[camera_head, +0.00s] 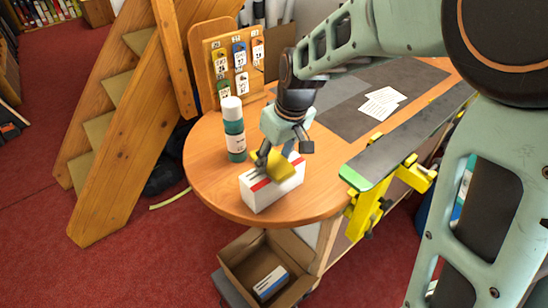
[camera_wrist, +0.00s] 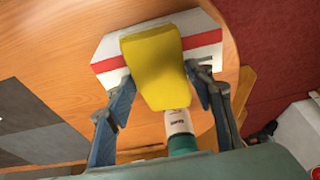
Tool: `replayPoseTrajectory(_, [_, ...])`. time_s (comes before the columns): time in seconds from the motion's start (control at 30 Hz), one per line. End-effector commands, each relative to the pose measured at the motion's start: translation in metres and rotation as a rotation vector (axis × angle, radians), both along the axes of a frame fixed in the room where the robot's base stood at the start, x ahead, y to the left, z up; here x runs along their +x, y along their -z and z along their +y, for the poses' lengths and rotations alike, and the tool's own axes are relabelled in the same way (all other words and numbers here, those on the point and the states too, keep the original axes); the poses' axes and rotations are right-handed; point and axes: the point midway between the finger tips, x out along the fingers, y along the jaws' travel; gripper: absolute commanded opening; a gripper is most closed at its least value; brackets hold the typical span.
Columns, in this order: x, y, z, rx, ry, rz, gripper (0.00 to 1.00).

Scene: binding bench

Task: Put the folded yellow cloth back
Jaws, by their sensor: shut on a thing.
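The folded yellow cloth (camera_head: 279,165) is held in my gripper (camera_head: 281,158), above or against a white box with a red stripe (camera_head: 272,186) near the table's rounded front edge. In the wrist view the yellow cloth (camera_wrist: 155,62) lies between the two fingers of my gripper (camera_wrist: 160,92), which are shut on it. The white box (camera_wrist: 205,40) shows behind the cloth there. Whether the cloth touches the box I cannot tell.
A green and white bottle (camera_head: 234,130) stands on the table just left of my gripper. A tag board (camera_head: 232,62) stands behind it. A yellow clamp (camera_head: 368,205) is at the right edge. An open cardboard box (camera_head: 240,252) sits below.

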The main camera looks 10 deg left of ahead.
Motion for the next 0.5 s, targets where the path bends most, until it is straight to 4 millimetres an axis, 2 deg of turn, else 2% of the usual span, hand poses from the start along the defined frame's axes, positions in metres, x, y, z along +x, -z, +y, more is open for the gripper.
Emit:
replayPoseTrajectory(0.1, [0.0001, 0.0050, 0.0001, 0.000, 0.000, 0.000, 0.26])
replayPoseTrajectory(0.13, [0.0000, 0.0034, 0.0002, 0.000, 0.000, 0.000, 0.52])
replayPoseTrajectory(0.27, [0.0000, 0.0031, 0.0002, 0.000, 0.000, 0.000, 0.66])
replayPoseTrajectory(0.5, [0.0000, 0.0029, 0.0001, 0.000, 0.000, 0.000, 0.66])
